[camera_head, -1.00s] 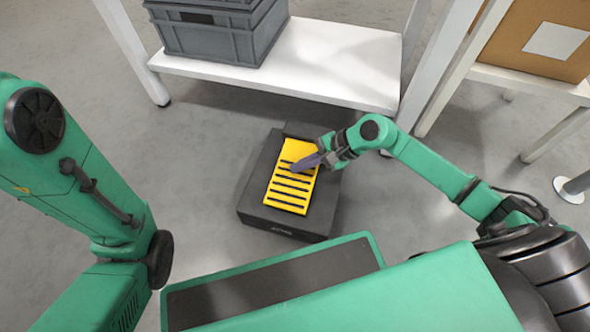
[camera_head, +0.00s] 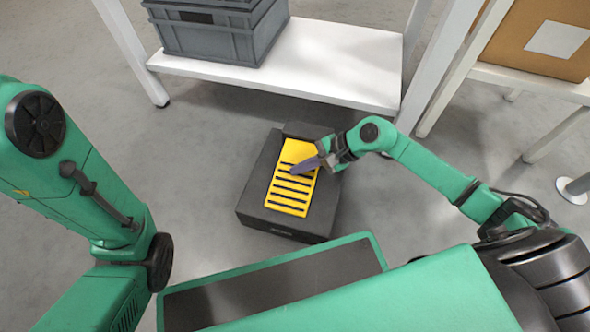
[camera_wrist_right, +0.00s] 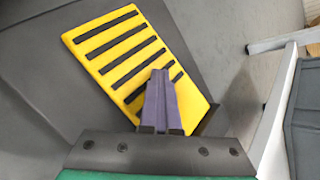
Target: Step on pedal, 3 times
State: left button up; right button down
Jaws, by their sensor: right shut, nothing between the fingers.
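The pedal (camera_head: 290,187) is a yellow plate with black slots, set in a dark grey housing (camera_head: 262,215) on the floor. It also shows in the right wrist view (camera_wrist_right: 112,52). My right gripper (camera_head: 298,169) is shut and empty, with its purple fingers over the upper part of the pedal. In the right wrist view the fingertips (camera_wrist_right: 158,75) overlap the slotted plate; whether they touch it I cannot tell. My left arm comes in at the left, but its gripper is out of view.
A white shelf (camera_head: 340,65) with a grey crate (camera_head: 215,35) stands behind the pedal. A cardboard box (camera_head: 515,45) sits on a rack at the upper right. A post base (camera_head: 572,190) is at the right edge. Grey floor around the pedal is clear.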

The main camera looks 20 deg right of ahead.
aim_at(300, 174)
jog(key=shift+r+p, duration=0.9)
jog(key=shift+r, duration=0.7)
notch_tip(300, 174, up, 5)
jog(key=p, duration=0.3)
dwell(0.4)
